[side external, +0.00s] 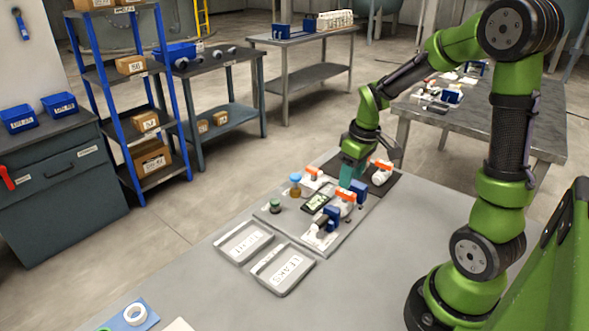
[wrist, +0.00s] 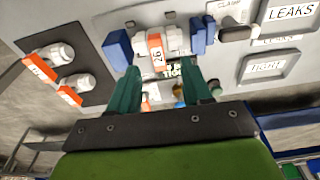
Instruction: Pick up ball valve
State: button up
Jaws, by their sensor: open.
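White ball valves with orange handles show in several places. In the side view one valve (side external: 381,173) lies on the dark mat (side external: 385,191) at the bench's far end. The wrist view shows two valves, an upper one (wrist: 57,55) and a lower one (wrist: 77,86), on the dark mat at left. Another valve (wrist: 155,44), its orange handle numbered, sits between blue clamp jaws (wrist: 118,48) ahead of my fingers. My gripper (side external: 353,172) is low over the far end of the bench. In the wrist view my gripper (wrist: 162,72) has teal fingers apart, with nothing held visible between them.
Two grey trays, one marked LEAKS (side external: 284,270) and another (side external: 243,243), lie before the work plate. A blue-capped amber bottle (side external: 295,188), a green-topped item (side external: 275,206) and a small display (side external: 315,202) stand nearby. The bench front is mostly clear.

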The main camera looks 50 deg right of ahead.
aim_at(345, 202)
jog(key=f, duration=0.2)
jog(key=w+f, duration=0.1)
jog(key=f, duration=0.2)
jog(key=shift+d+f, duration=0.1)
jog(key=shift+d, duration=0.05)
grip_shut()
